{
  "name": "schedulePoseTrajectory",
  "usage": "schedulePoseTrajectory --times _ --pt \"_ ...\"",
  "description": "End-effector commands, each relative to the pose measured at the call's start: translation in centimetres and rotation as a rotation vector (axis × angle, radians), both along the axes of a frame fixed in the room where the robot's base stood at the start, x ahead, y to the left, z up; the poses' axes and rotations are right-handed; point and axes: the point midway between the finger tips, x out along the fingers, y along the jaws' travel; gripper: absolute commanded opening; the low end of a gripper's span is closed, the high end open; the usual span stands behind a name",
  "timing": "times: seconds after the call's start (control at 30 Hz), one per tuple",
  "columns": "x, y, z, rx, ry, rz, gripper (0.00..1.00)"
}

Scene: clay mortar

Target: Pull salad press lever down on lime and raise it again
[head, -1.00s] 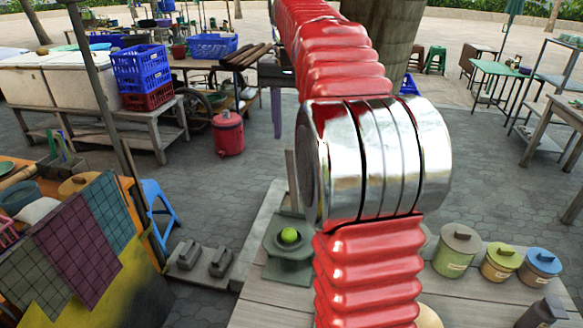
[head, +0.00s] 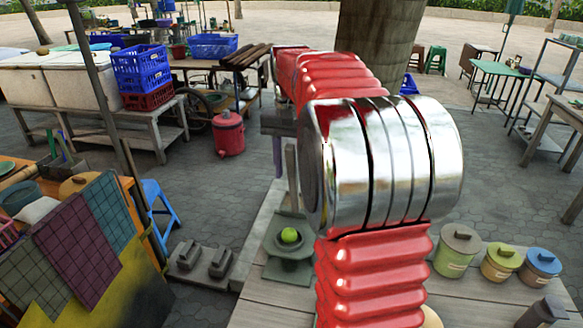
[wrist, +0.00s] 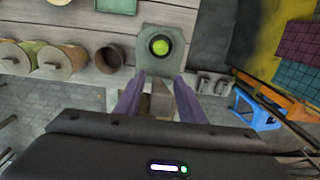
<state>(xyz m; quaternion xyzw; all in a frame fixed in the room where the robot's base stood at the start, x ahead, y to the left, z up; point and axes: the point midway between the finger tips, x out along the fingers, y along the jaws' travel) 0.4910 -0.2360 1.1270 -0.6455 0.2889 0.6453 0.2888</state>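The lime (head: 289,235) sits in the cup of the grey-green salad press (head: 290,272) on the wooden table. The lime (wrist: 160,46) and press base (wrist: 148,32) also show in the wrist view. The press lever (head: 292,178) stands upright behind the lime in the head view. In the wrist view, my gripper (wrist: 158,82) has its purple fingers spread apart, with the grey lever (wrist: 160,99) seen nearly end-on between them. I cannot tell whether a finger touches it. In the head view, my gripper (head: 278,160) is beside the lever's top, partly hidden by my arm.
Lidded pots in green (head: 457,252), yellow (head: 501,262) and blue (head: 538,268) stand right of the press. Two grey blocks (head: 204,258) lie to its left. A blue stool (head: 160,205) stands on the paving beyond.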

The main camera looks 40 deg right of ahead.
Motion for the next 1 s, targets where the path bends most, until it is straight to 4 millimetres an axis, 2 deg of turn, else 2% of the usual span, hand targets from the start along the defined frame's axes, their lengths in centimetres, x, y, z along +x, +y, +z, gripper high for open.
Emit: schedulePoseTrajectory --times 0.17,0.67,1.0 --pt "-0.01 -0.02 0.0 0.0 0.0 0.0 0.36" --pt "-0.01 -0.02 0.03 0.0 0.0 -0.001 0.01" --pt "0.01 -0.01 0.04 0.001 -0.001 -0.001 0.0"
